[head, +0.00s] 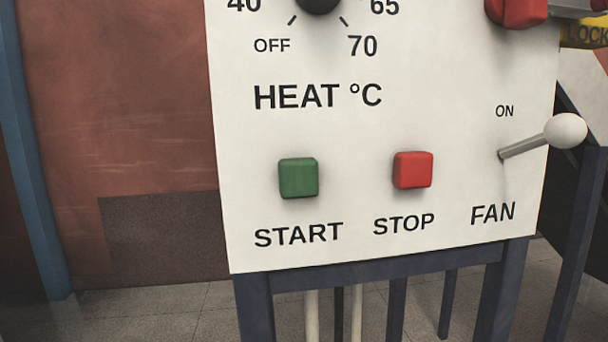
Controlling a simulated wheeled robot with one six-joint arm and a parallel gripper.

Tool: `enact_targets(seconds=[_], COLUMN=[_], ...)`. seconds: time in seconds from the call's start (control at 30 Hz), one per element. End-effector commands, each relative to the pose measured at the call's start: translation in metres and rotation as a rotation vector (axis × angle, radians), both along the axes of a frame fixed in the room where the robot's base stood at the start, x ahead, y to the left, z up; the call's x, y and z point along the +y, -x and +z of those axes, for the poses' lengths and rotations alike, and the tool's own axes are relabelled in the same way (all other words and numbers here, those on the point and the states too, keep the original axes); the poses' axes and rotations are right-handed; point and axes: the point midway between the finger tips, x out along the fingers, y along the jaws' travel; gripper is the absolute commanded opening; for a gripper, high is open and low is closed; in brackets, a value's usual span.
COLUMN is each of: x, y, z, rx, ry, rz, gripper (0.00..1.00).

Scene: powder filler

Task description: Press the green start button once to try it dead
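The green start button (298,178) is a square block standing out from the white control panel (330,135), above the label START. It shows at the middle left of the panel, and nothing covers it. A red stop button (412,170) sits to its right above the label STOP. My gripper is not in view, so I cannot see whether it is open or shut, or where its fingers are relative to the button.
A fan lever (545,137) with a white ball juts out at the panel's right. A black heat knob (318,4), a red block (516,11) and a yellow lock tag (585,33) show at the top. Dark blue legs (256,308) stand below. The space before the start button looks clear.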

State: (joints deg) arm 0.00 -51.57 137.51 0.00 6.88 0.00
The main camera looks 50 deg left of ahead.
Motion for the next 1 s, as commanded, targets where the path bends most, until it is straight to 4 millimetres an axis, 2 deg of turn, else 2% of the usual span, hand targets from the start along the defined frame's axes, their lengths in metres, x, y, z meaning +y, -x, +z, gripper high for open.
enact_targets(seconds=[0.47, 0.73, 1.0], x=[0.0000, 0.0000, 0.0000], y=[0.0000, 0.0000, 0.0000], z=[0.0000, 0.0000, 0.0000], rx=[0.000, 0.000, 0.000], ry=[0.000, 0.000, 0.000], rz=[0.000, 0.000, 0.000], gripper=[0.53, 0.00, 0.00])
